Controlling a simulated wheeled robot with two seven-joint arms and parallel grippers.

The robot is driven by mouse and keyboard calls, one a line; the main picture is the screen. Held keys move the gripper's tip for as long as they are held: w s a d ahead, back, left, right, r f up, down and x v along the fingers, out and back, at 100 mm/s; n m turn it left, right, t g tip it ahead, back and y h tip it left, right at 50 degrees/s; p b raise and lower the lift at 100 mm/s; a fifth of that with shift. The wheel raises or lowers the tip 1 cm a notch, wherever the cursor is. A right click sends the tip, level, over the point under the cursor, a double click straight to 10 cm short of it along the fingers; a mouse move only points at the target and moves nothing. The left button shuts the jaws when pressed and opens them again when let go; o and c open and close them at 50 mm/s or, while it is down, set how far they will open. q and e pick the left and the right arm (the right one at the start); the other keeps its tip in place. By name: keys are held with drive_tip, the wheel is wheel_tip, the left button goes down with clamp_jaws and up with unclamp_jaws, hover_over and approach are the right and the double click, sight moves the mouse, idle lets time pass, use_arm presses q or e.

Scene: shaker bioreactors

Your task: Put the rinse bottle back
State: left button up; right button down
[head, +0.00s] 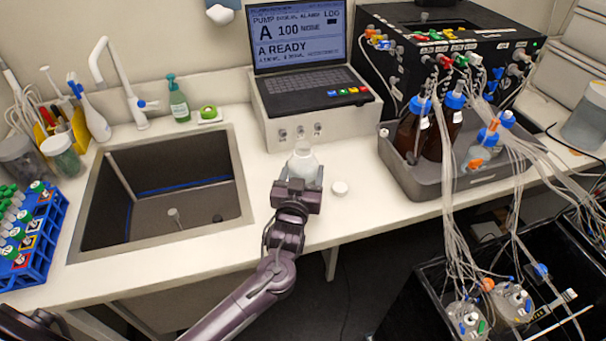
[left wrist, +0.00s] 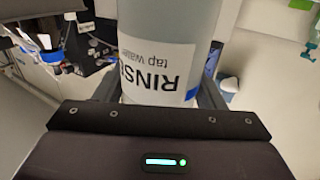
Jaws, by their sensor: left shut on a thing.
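The rinse bottle (head: 303,160) is a pale, translucent bottle, upright at the counter in front of the pump unit. My left gripper (head: 300,180) is shut around its body from the near side and hides its lower part. In the left wrist view the bottle (left wrist: 165,25) stands between the fingers, with a white label (left wrist: 158,68) reading "RINS…" and "tap water", upside down in that picture. I cannot tell whether the bottle's base touches the counter. My right gripper is not in view.
A small white cap (head: 340,188) lies right of the bottle. The pump unit with its screen (head: 297,38) stands behind. The sink (head: 165,190) is to the left. A grey tray (head: 400,178) with tubed bottles is to the right. A blue tube rack (head: 45,245) stands far left.

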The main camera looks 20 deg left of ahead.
use_arm(q)
drive_tip(key=shift+f, duration=0.6)
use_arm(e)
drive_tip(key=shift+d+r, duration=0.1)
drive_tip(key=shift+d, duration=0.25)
use_arm(q)
drive_tip(key=shift+f, duration=0.2)
drive_tip(key=o, duration=1.2)
drive_tip(key=shift+c, duration=0.2)
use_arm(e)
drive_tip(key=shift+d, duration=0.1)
